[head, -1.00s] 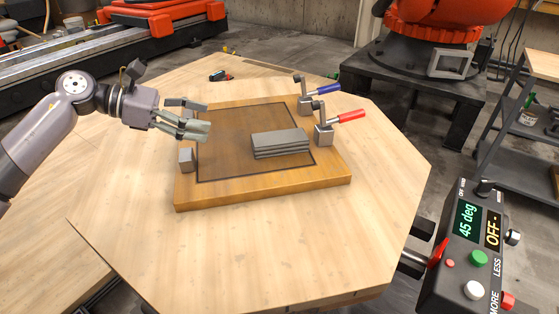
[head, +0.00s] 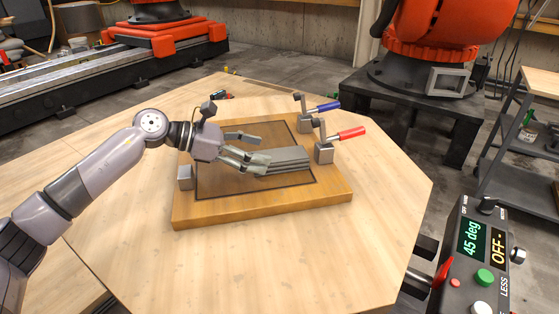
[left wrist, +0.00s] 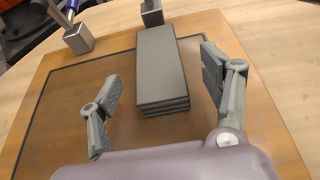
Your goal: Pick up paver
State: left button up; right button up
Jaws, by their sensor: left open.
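The paver (head: 290,160) is a grey layered rectangular block lying flat on the wooden board inside the dark outlined area. It also shows in the left wrist view (left wrist: 161,68), with its near end between the spread fingers. My left gripper (head: 252,149) is open at the left end of the paver, and its near fingers hide part of that end in the head view. In the left wrist view, gaps show between the paver and both fingers of the gripper (left wrist: 163,84). My right gripper is in neither view.
The board (head: 270,207) sits on an octagonal wooden table (head: 330,255). Clamps with a blue handle (head: 328,106) and a red handle (head: 351,132) stand at its right side. A grey block (head: 184,178) is at its left edge. A control box (head: 470,265) is at lower right.

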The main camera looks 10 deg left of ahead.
aim_at(278, 155)
pick_arm(q)
jog(key=x, duration=0.4)
jog(key=shift+w+d, duration=0.3)
jog(key=shift+w, duration=0.05)
jog(key=shift+c, duration=0.6)
grip_shut()
jog(key=shift+r, duration=0.1)
